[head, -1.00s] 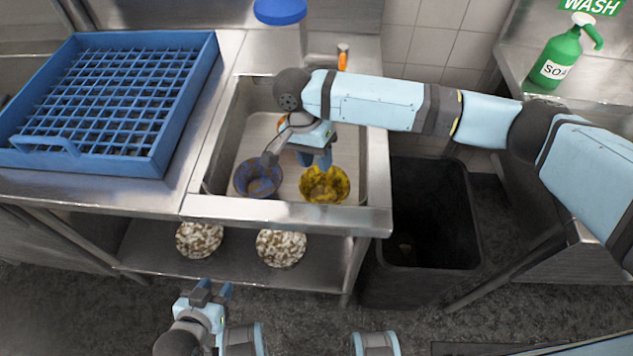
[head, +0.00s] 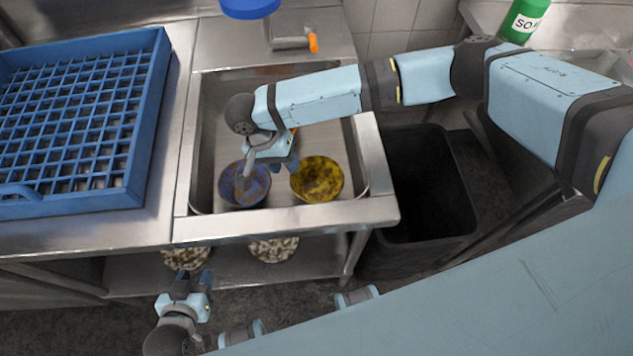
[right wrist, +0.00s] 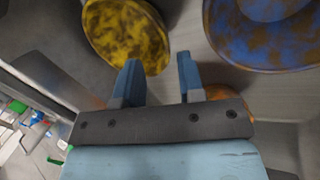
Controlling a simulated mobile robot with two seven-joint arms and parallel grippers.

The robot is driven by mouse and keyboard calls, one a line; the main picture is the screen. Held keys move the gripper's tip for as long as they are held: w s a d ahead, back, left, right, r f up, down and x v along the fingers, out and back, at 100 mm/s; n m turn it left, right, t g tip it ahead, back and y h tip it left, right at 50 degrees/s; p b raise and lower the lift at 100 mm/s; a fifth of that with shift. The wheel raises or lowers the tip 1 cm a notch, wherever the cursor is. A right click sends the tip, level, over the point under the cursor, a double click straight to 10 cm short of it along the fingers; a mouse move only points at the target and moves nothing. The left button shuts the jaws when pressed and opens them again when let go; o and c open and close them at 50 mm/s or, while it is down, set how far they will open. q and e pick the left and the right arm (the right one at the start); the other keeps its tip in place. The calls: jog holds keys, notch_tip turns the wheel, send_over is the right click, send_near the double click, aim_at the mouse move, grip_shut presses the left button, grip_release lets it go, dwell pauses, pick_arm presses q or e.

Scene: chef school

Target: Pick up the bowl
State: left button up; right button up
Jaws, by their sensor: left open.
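A blue bowl with brown patches (head: 257,190) sits in the sink at the left. A yellow mottled bowl (head: 317,180) sits beside it to the right. My right gripper (head: 284,166) is over the sink between these bowls, nearly hidden under its own wrist. In the right wrist view its fingers (right wrist: 158,62) are apart with nothing between them. The yellow bowl (right wrist: 125,35) is at upper left there and the blue bowl (right wrist: 270,42) at upper right. An orange thing (right wrist: 262,102) shows partly behind the gripper. My left gripper (head: 193,281) is open and empty, low in front of the counter.
The metal sink (head: 290,218) has raised walls around the bowls. A blue dish rack (head: 146,120) stands on the left counter. Two pale mottled bowls (head: 274,250) are on the shelf below. A black bin (head: 425,190) stands right of the sink. A green soap bottle (head: 522,22) is at upper right.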

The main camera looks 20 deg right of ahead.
aim_at(317, 184)
jog(key=x, duration=0.4)
jog(key=w+x, duration=0.1)
jog(key=x, duration=0.1)
jog(key=shift+s+d+f, duration=0.1)
jog(key=shift+d+f, duration=0.15)
jog(key=shift+f, duration=0.05)
grip_shut()
